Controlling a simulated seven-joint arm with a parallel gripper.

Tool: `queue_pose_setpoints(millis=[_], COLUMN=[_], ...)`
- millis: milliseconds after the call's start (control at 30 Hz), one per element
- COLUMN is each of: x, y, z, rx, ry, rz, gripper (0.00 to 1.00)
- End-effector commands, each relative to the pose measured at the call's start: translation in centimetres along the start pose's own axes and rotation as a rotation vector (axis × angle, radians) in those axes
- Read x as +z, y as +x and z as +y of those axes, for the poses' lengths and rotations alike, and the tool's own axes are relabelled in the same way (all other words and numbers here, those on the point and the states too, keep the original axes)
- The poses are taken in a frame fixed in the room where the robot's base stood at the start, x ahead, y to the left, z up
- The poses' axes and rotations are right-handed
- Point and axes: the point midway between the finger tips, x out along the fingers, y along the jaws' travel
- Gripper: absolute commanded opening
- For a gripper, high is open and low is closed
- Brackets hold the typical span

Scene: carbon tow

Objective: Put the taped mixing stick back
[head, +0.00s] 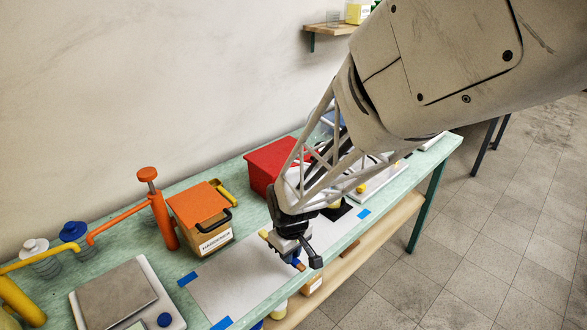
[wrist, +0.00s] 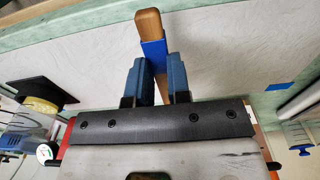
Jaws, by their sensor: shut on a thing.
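The mixing stick (wrist: 149,23) is a flat wooden stick with a rounded end and a band of blue tape (wrist: 153,52). My gripper (wrist: 154,68) is shut on it, with a blue-padded finger on each side. The stick passes between the fingers, and its far part is hidden behind the gripper body. In the head view my gripper (head: 292,252) is over the white sheet (head: 225,285) on the bench. A brown end of the stick (head: 301,267) shows just beside the fingers there. I cannot tell whether the stick touches the sheet.
A hardener box (head: 200,213) with an orange lid and a red bin (head: 268,165) stand behind the sheet. An orange pump (head: 163,220) and a scale (head: 128,295) are at left. Blue tape holds the sheet's corners.

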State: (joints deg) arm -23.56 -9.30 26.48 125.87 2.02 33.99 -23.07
Motion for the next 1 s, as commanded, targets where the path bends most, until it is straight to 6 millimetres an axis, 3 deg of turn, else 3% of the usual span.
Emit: queue_pose_setpoints(millis=[367,767,1000], x=[-3.2,-3.4,-3.2], y=[0.5,0.6,2.5], z=[1.3,1.4,1.3], rx=[0.000,0.000,-0.001], ry=[0.000,0.000,0.000], rz=[0.000,-0.001,-0.003], gripper=[0.00,0.00,0.00])
